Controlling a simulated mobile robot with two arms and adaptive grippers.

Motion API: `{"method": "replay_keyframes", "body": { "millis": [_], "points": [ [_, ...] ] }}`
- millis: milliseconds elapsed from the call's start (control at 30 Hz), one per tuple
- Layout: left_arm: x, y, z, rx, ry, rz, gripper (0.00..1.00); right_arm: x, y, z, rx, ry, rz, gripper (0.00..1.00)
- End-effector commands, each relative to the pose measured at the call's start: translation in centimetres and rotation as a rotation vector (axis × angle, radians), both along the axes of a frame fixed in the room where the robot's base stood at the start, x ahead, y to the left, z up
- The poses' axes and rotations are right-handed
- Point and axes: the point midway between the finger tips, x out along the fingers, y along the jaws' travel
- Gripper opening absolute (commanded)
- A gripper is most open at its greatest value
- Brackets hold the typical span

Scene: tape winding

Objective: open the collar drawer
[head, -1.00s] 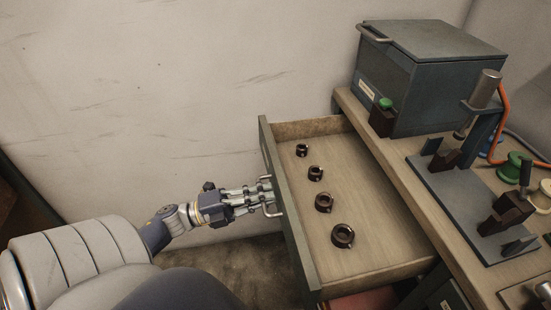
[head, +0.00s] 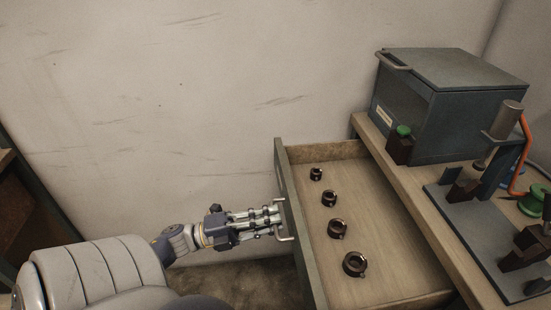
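The collar drawer (head: 395,205) is pulled well out from under the bench, on its left side. Its grey front panel (head: 303,245) carries a pale metal bar handle (head: 287,236). Several dark ring-shaped collars lie in a row inside it; the nearest collar (head: 354,264) looks largest and the farthest collar (head: 316,174) smallest. My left gripper (head: 278,216) is at the handle from the left, with its fingertips overlapping it. Whether the fingers are closed on the bar is too small to tell. My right gripper is out of view.
The wooden bench (head: 412,165) bears a grey lidded box (head: 450,95), a small block with a green button (head: 402,140) and a dark fixture plate (head: 480,235). A bare wall (head: 150,100) stands behind. Floor (head: 245,280) shows beneath my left arm.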

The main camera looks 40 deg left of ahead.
Motion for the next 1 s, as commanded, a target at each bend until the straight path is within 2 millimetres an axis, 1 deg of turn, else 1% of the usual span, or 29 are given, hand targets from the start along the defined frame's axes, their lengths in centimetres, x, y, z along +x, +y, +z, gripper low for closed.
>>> {"method": "replay_keyframes", "body": {
  "millis": [33, 300, 400, 500, 667, 1000],
  "points": [
    [-0.8, 0.7, -0.3, 0.000, 0.005, 0.004, 0.17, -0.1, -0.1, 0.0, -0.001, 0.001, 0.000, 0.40],
    [-5.3, 4.2, -1.4, 0.001, 0.005, 0.002, 0.17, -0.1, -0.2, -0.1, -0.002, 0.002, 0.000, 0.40],
    [-6.6, 5.1, -1.7, 0.001, 0.005, 0.002, 0.17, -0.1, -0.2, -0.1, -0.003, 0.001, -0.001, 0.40],
    [-7.4, 5.8, -1.8, 0.002, 0.002, 0.001, 0.17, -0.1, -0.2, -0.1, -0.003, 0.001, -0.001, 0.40],
    [-8.0, 6.3, -1.9, 0.001, 0.002, 0.000, 0.17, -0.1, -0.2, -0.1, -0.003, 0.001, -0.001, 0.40],
    [-8.1, 6.3, -1.9, 0.001, 0.001, 0.000, 0.17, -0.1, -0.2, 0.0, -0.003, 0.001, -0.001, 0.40]
  ]
}}
